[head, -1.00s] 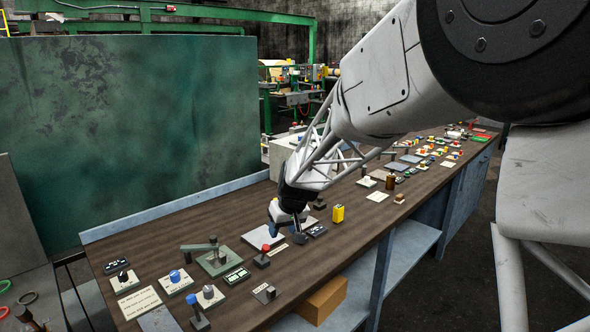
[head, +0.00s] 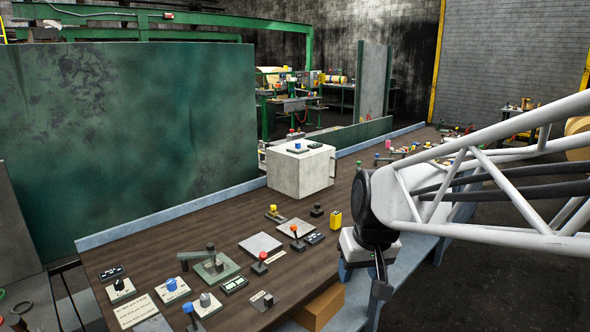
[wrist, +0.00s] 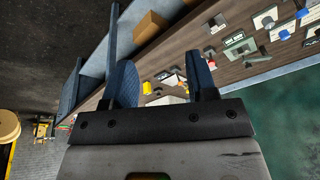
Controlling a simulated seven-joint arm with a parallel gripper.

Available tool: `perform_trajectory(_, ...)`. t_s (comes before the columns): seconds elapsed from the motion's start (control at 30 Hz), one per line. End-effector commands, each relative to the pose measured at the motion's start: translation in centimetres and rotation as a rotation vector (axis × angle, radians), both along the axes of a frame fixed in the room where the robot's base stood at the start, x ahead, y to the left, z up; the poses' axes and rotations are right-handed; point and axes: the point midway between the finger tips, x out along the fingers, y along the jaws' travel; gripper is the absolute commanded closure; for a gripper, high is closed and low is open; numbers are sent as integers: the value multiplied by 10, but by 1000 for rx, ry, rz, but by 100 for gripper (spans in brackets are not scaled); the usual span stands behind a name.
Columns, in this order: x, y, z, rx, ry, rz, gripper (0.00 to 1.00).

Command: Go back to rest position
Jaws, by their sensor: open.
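My gripper (head: 365,278) hangs at the front edge of the long wooden bench (head: 170,235), on the right of the head view. In the head view its fingers are partly hidden and seen edge-on. In the wrist view my gripper (wrist: 160,85) shows two blue fingers standing well apart, with nothing held between them. The bench top lies beyond the fingers there. My arm's white lattice link crosses the right side of the head view.
A white box (head: 298,174) stands at the back of the bench. A yellow block (head: 335,219), levers, knobs and plates are spread along the top. A cardboard box (head: 318,308) sits on the shelf below. A green panel (head: 130,130) stands behind. Dark floor lies to the right.

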Motion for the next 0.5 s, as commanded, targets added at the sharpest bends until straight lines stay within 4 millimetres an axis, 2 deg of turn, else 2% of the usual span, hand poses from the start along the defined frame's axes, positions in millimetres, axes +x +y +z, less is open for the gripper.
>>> perform_trajectory(0.03,-15,-7,1,-5,0,-17,48)
perform_trajectory(0.3,-89,-36,-3,-31,15,-108,48)
perform_trajectory(0.5,-135,-52,-10,-49,23,-170,48)
